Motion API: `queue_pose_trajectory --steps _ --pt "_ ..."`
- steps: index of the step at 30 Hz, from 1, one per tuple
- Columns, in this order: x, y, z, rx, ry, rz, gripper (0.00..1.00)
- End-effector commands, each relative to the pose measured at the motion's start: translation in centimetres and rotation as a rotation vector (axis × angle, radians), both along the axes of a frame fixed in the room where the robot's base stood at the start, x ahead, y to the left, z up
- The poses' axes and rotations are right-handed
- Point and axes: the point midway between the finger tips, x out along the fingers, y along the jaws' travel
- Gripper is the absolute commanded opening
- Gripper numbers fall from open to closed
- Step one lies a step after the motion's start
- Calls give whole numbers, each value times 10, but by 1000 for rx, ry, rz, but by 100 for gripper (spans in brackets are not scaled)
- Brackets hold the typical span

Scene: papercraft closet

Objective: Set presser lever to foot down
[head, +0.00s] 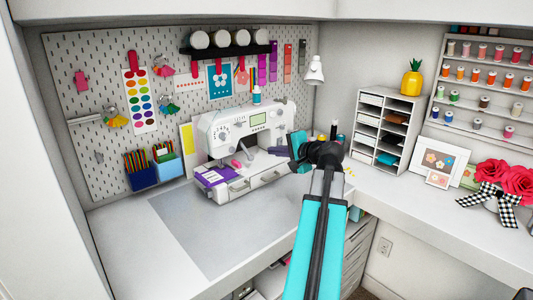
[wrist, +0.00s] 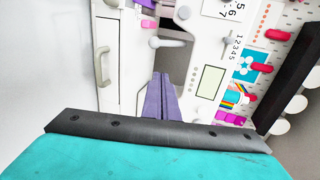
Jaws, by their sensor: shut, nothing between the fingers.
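The white sewing machine (head: 245,128) stands on the desk against the pegboard, and part of it fills the wrist view (wrist: 208,80). In the wrist view, turned sideways, a pale grey lever with a rounded end (wrist: 168,42) sticks out near the machine's throat opening; it looks like the presser lever. I cannot tell its setting for sure. My gripper (wrist: 161,76) is shut and empty, its purple fingers together and pointing toward the machine, with the lever beyond the tips and apart from them. In the head view my gripper (head: 273,151) is at the machine's right front; the lever is not clear there.
A white drawer base (head: 262,180) lies under the machine, with its handle (wrist: 102,66) left of my fingers in the wrist view. A purple item (head: 213,177) sits at its left end. A grey mat (head: 210,228) covers clear desk in front. A white shelf unit (head: 388,127) stands right.

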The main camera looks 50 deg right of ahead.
Motion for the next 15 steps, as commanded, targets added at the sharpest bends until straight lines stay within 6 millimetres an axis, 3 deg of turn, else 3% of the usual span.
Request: queue_pose_trajectory --steps 15 --pt "-67 21 18 -1 -1 6 0"
